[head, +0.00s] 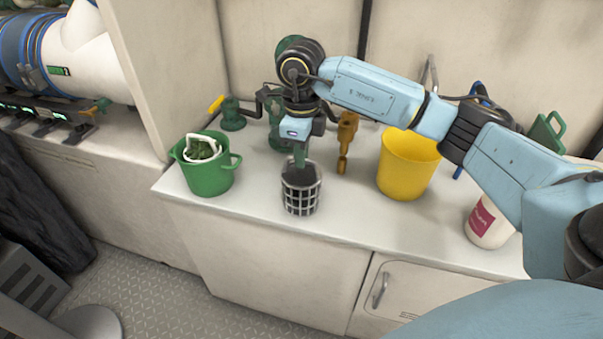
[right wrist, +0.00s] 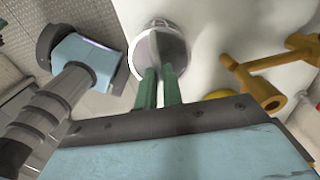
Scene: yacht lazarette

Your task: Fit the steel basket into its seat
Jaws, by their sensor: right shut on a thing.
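The steel basket (head: 301,193) is a grey cylinder of open mesh near the counter's front edge. It stands upright in the head view; I cannot tell whether its bottom touches the counter. My right gripper (head: 300,160) comes down from above with green fingers shut on the basket's top. In the right wrist view the fingers (right wrist: 158,88) reach to the basket's round, pale rim (right wrist: 146,48). Green pump-like fittings (head: 274,118) stand behind my wrist, partly hidden by it. I cannot make out the basket's seat for sure.
A green bucket (head: 208,178) holding a white container with dark green matter stands to the left. A yellow bucket (head: 408,165) stands to the right, with an ochre tool (head: 346,135) nearby. A white tub (head: 487,224) is farther right. The counter's front strip (head: 375,228) is clear.

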